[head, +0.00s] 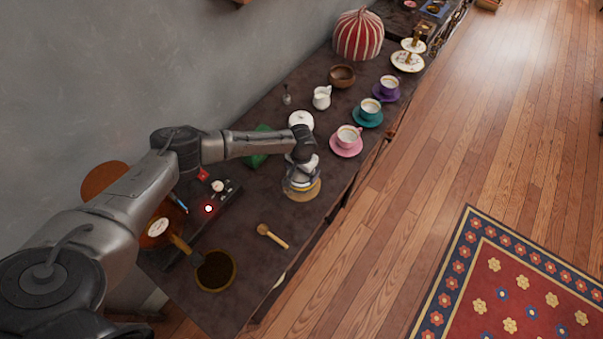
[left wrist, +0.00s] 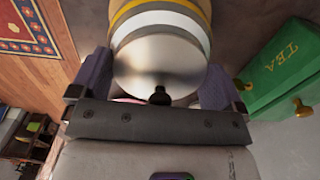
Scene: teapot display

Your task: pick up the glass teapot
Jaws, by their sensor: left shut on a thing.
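The glass teapot (head: 303,189) stands on the dark table near its front edge, in the middle of the head view. It has a pale round lid with a dark knob and a yellow band near its base. In the left wrist view the teapot (left wrist: 160,57) fills the space between the two fingers. My left gripper (head: 303,166) comes down over the teapot from above and is shut on it, one finger at each side. The gripper hides much of the teapot's top in the head view. My right gripper is not in view.
A green tea box (head: 257,147) stands close behind the teapot. A pink cup and saucer (head: 346,143) stand to its right, with teal and purple ones beyond. A wooden spoon (head: 272,236) and a brown bowl (head: 216,270) lie toward the front. Floor is open at right.

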